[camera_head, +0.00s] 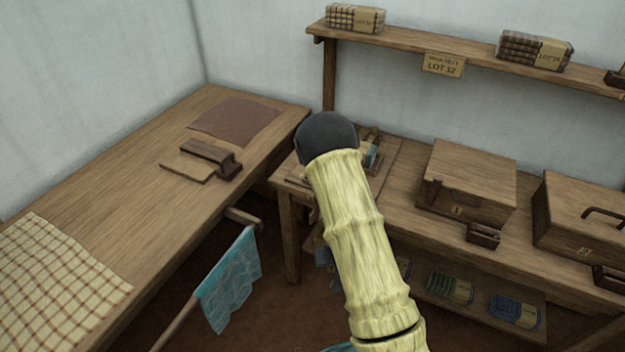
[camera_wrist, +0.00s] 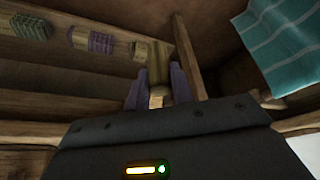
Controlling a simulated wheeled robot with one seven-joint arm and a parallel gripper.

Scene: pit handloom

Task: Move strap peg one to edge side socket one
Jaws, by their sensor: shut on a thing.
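In the wrist view my gripper (camera_wrist: 155,78) is shut on a small pale wooden piece (camera_wrist: 157,97), which I take to be strap peg one. Its far part is hard to tell from the lit wood behind it. In the head view my arm covers the gripper and the peg. I cannot make out edge side socket one in either view.
A table (camera_head: 150,185) at left carries a checked cloth (camera_head: 55,275). A teal cloth (camera_head: 230,280) hangs beside it. A bench behind my arm carries a wooden box (camera_head: 465,180) and another box (camera_head: 585,220). A wall shelf (camera_head: 480,55) runs above.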

